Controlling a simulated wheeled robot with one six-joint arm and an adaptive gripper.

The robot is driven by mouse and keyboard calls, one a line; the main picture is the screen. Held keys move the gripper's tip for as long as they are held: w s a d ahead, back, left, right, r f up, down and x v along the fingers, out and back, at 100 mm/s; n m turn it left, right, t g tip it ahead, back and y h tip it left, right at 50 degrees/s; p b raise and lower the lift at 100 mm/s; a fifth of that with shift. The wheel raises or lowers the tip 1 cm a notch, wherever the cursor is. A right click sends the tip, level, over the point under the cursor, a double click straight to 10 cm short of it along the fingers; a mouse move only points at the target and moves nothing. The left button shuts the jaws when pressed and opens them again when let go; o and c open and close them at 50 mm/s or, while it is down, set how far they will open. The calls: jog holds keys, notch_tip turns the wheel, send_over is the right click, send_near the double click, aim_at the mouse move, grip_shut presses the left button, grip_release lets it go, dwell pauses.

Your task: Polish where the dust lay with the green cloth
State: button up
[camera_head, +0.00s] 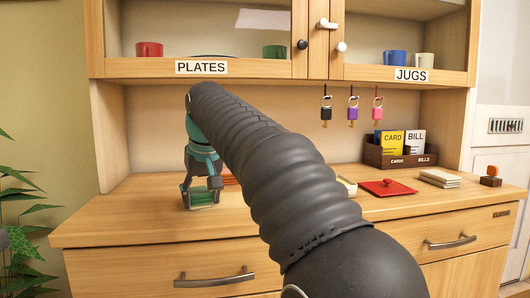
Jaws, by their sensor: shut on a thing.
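My gripper (202,188) points down at the left part of the wooden counter (135,215). It is shut on a small green thing, which looks like the green cloth (204,199). The cloth is at the counter top, partly covered by the fingers; I cannot tell whether it presses on the wood. I see no dust on the bare counter around it. My arm crosses the middle of the view and hides part of the counter.
A red object (230,180) shows just right of the gripper, mostly hidden. To the right lie a yellowish item (347,186), a red flat thing with a knob (387,188), pale stacked pieces (440,179) and a stamp (491,176). A card box (400,158) stands behind. Cupboards hang above.

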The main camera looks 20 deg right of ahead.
jog(key=shift+a+r+p, duration=0.3)
jog(key=shift+r+p, duration=0.05)
notch_tip(320, 180, up, 3)
jog(key=shift+f+p, duration=0.1)
jog(key=shift+p, duration=1.1)
jog(key=shift+d+r+p, duration=0.1)
jog(key=shift+r+p, duration=0.2)
jog(key=shift+r, duration=1.95)
